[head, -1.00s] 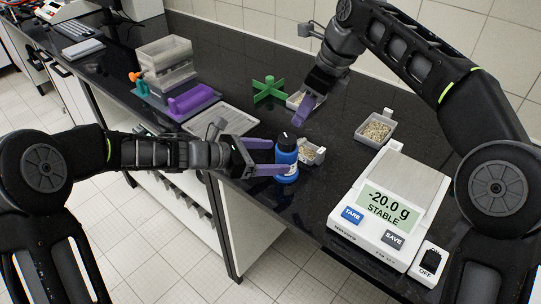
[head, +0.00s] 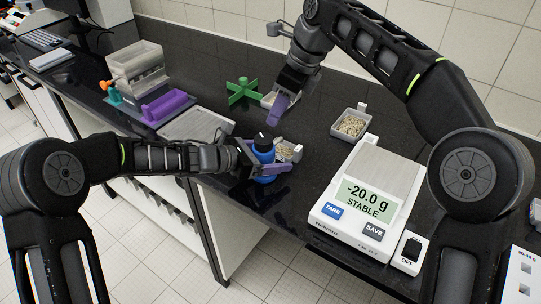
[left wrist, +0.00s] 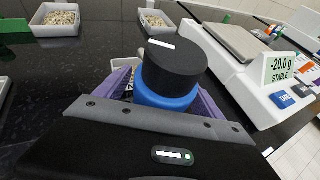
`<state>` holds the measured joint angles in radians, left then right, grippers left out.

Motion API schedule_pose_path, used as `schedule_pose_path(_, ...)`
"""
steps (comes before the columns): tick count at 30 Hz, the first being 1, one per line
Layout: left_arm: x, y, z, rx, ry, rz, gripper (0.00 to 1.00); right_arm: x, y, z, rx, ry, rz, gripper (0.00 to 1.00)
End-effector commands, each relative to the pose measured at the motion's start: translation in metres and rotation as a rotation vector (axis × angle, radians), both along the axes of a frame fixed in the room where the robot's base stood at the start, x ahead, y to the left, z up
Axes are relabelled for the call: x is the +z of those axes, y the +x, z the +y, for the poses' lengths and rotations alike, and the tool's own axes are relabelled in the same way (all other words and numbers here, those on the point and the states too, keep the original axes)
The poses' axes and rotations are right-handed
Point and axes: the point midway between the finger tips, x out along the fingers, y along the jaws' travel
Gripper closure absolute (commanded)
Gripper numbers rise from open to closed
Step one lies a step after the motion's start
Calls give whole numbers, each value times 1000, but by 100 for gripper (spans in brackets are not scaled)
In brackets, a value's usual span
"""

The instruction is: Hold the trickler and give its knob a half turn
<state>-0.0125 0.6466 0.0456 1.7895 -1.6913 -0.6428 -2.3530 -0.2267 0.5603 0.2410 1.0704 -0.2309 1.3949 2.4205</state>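The trickler, a blue bottle-like body (head: 264,157) with a black knob (head: 261,138) on top, stands upright near the front edge of the black counter. In the left wrist view the knob (left wrist: 174,66) carries a white mark, and the blue body (left wrist: 165,99) shows below it. My left gripper (head: 283,163) has its purple fingers on either side of the body, close to the palm. I cannot tell whether they press on it. My right gripper (head: 277,108) hangs behind the trickler, apart from it, with purple fingers pointing down; their gap is not visible.
A balance (head: 375,205) reading -20.0 g stands to the right. Trays of grains (head: 350,125) lie behind and beside the trickler, one (head: 297,152) close to it. A green cross-shaped piece (head: 243,91) and a purple block (head: 165,104) are to the left.

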Motion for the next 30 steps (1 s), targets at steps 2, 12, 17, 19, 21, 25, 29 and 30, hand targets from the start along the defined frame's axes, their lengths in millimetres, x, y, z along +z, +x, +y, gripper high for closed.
schedule_pose_path(2,0,0,0,0,0,0,27,0,0,0,0,0,0,64)
schedule_pose_path(12,0,0,0,0,0,0,55,0,0,0,0,0,0,64)
schedule_pose_path(17,0,0,0,0,0,0,68,0,0,0,0,0,0,64)
schedule_pose_path(19,0,0,0,0,0,1,74,0,0,0,0,0,0,64)
schedule_pose_path(21,0,0,0,0,0,1,80,0,0,0,0,0,0,64)
schedule_pose_path(25,0,0,0,0,0,1,90,0,0,0,0,0,0,64)
schedule_pose_path(29,0,0,0,0,0,1,100,0,0,0,0,0,0,64)
schedule_pose_path(30,0,0,0,0,0,1,100,0,0,0,0,0,0,64)
